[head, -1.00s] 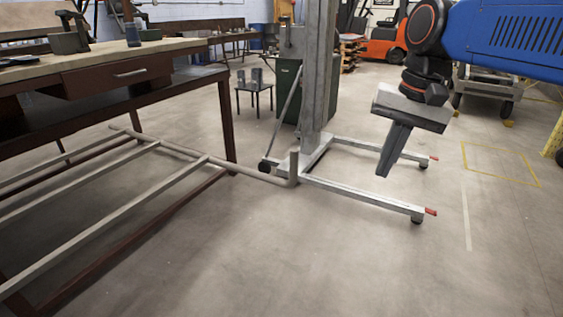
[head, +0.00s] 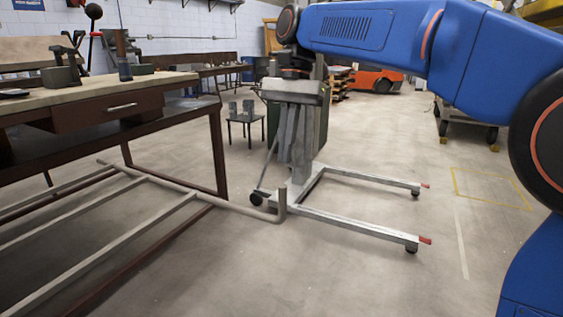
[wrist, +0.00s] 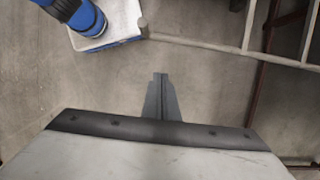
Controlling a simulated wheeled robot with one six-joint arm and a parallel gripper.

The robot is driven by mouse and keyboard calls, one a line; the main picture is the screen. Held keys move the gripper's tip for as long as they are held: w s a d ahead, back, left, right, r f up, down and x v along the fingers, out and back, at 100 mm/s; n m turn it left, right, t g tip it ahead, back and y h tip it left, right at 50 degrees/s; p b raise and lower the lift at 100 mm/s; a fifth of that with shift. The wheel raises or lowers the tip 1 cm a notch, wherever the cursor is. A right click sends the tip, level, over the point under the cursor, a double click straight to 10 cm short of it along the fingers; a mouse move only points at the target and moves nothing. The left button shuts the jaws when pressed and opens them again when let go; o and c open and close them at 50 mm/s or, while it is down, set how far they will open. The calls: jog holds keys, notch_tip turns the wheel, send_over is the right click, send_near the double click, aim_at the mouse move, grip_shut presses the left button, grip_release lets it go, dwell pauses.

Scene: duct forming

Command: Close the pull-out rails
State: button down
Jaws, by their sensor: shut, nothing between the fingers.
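The pull-out rails (head: 125,238) are pale beige bars low under the workbench at the left. Their long outer bar runs out past the bench leg and ends in a short upright post (head: 281,199). In the wrist view the outer bar (wrist: 215,46) crosses the top right, with the post end (wrist: 143,27) at its left tip. My gripper (head: 297,165) points down, shut and empty, and appears just above and behind the post in the head view. In the wrist view its fingers (wrist: 160,92) are apart from the bar and post.
The workbench (head: 100,95) has a drawer and dark legs. A grey wheeled lift stand (head: 350,220) spreads its legs on the floor beside the post. A small dark table (head: 247,118) stands behind. The floor at front right is clear.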

jog(key=s+a+f, duration=0.2)
jog(key=s+f, duration=0.4)
jog(key=f, duration=0.3)
jog(key=shift+a, duration=0.2)
jog(key=s+a, duration=0.6)
jog(key=s, duration=0.9)
jog(key=s+a, duration=0.7)
jog(key=s, duration=0.9)
jog(key=s+a, duration=0.6)
jog(key=s, duration=1)
jog(key=shift+a, duration=0.15)
jog(key=shift+w, duration=0.15)
